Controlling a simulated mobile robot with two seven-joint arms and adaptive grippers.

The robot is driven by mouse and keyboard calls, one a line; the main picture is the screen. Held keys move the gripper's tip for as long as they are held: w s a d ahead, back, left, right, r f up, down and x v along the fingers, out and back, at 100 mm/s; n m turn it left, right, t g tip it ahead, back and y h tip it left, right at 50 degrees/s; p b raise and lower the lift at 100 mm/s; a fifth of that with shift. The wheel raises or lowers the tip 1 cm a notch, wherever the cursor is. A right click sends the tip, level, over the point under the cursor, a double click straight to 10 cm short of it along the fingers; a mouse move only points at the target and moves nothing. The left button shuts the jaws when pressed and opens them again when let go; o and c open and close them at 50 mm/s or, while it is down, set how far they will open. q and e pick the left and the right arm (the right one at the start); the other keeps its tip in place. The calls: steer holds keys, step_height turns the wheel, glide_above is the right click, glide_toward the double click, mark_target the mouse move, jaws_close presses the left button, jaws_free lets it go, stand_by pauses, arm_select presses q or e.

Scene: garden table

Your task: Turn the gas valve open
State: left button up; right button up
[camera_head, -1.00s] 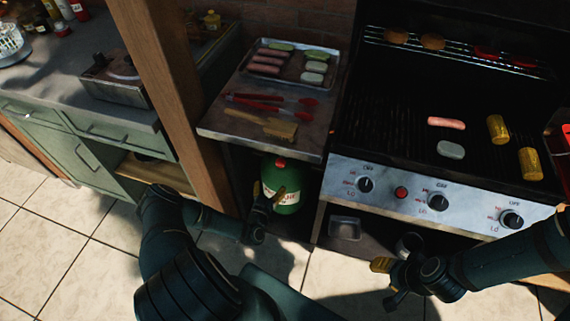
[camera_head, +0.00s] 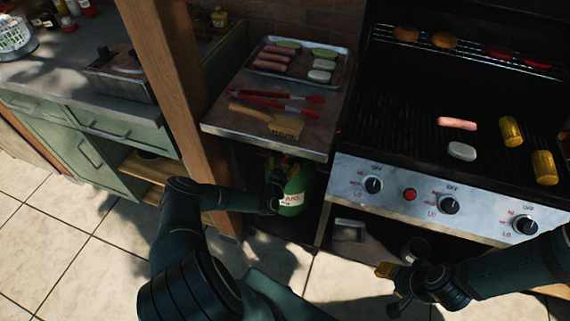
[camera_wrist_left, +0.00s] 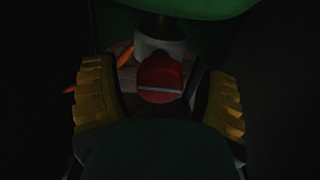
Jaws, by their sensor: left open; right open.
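A green gas cylinder (camera_head: 294,188) stands in the dark space under the grill's side shelf. My left gripper (camera_head: 278,178) reaches in at its upper left side, and my own wrist partly hides the cylinder. In the left wrist view, a red valve knob (camera_wrist_left: 160,78) with a pale bar across it sits on a grey neck below the green metal. The open yellow-padded fingers of my left gripper (camera_wrist_left: 158,98) stand on either side of the knob; contact is too dark to tell. My right gripper (camera_head: 393,288) is open and empty in front of the grill, low down.
The side shelf (camera_head: 222,122) above the cylinder holds tongs, a brush and a food tray (camera_head: 262,71). The grill's knob panel (camera_head: 395,190) is to the right.

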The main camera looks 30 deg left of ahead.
arm_select(q)
steer(key=c, duration=1.2)
steer(key=n, duration=0.8)
steer(key=shift+n, duration=0.3)
steer(key=n, duration=0.4)
steer(key=shift+n, duration=2.1)
steer(key=shift+r, duration=0.1)
steer(key=o, duration=1.2)
